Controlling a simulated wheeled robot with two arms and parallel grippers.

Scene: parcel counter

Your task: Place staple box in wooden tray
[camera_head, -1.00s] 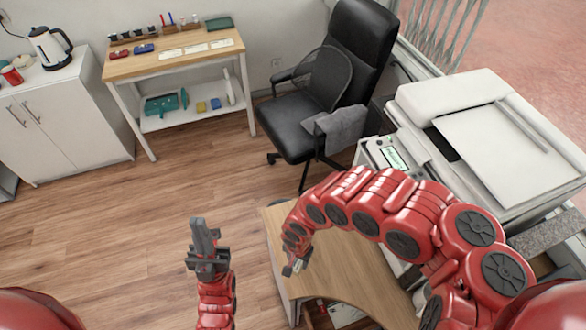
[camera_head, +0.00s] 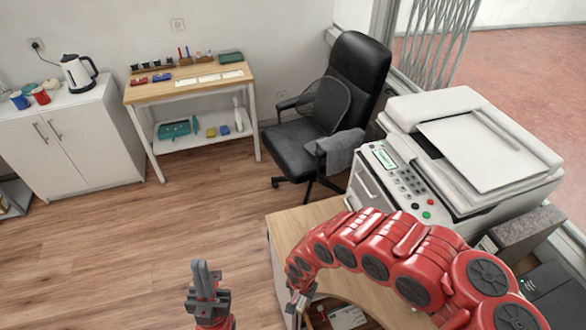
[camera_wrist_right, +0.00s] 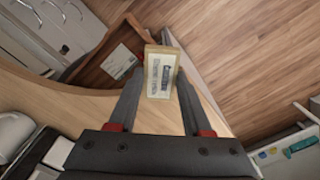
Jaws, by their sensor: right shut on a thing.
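The staple box (camera_wrist_right: 161,72), a small yellowish box with a printed pale label, is between the fingertips of my right gripper (camera_wrist_right: 158,84) in the right wrist view. That gripper is shut on it. A brown wooden tray (camera_wrist_right: 124,33) with a pale labelled item inside lies beyond the desk edge in the wrist view, left of the box. The box appears apart from the tray's inside, near its right wall. In the head view my right gripper is mostly hidden by its arm at the desk's left side. My left gripper (camera_head: 201,275) is over the floor, fingers together, empty.
A curved wooden desk (camera_head: 290,228) lies under my right arm. A printer (camera_head: 455,165) stands right of it, and a black office chair (camera_head: 350,80) behind. A side table (camera_head: 190,90) with small goods and a white cabinet (camera_head: 70,150) stand along the wall. The floor on the left is clear.

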